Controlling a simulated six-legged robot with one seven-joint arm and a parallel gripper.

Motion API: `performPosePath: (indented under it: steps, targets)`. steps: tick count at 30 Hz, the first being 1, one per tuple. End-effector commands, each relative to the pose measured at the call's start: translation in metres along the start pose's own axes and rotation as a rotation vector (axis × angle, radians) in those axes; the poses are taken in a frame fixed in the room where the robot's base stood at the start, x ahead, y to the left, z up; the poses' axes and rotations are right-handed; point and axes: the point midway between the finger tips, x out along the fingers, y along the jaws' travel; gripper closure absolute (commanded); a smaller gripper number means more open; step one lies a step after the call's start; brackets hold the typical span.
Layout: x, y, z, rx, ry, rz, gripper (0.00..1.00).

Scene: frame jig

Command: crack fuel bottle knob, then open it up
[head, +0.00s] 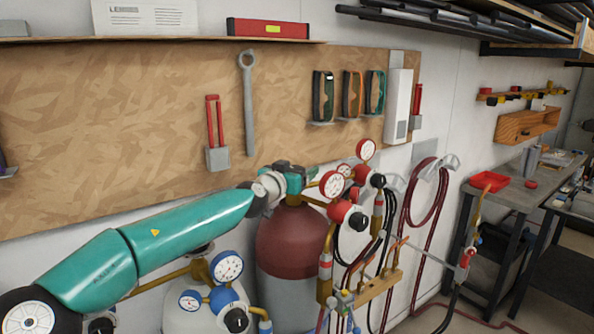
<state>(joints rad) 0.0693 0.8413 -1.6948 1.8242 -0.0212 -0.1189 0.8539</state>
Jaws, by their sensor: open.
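The fuel bottle (291,240) is a dark red cylinder with a rounded shoulder and a grey lower part, upright against the wall at the middle of the head view. My gripper (292,182) is open at the top of this bottle, over its valve. The knob is hidden behind the gripper, and I cannot tell whether the fingers touch it. A red regulator (346,213) with two white-faced gauges sits to the right of the bottle's top.
A pale bottle with a blue regulator (226,296) stands below my arm. A torch rack (364,286) and hoses (424,195) are at the right. A wooden tool board (110,120) with a wrench (248,105) and goggles (352,93) hangs behind. A workbench (513,195) stands far right.

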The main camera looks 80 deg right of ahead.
Motion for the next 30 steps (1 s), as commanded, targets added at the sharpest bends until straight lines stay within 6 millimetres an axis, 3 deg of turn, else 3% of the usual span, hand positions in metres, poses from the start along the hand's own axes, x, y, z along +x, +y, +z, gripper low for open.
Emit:
performPosePath:
  steps: [10, 17, 30]
  targets:
    - [0.0034, 0.0004, -0.0001, 0.000, 0.000, 0.000, 0.24]
    - [0.0033, 0.0005, 0.0000, 0.000, 0.000, 0.000, 0.67]
    - [0.0032, -0.0001, 0.0000, 0.003, -0.001, -0.049, 0.67]
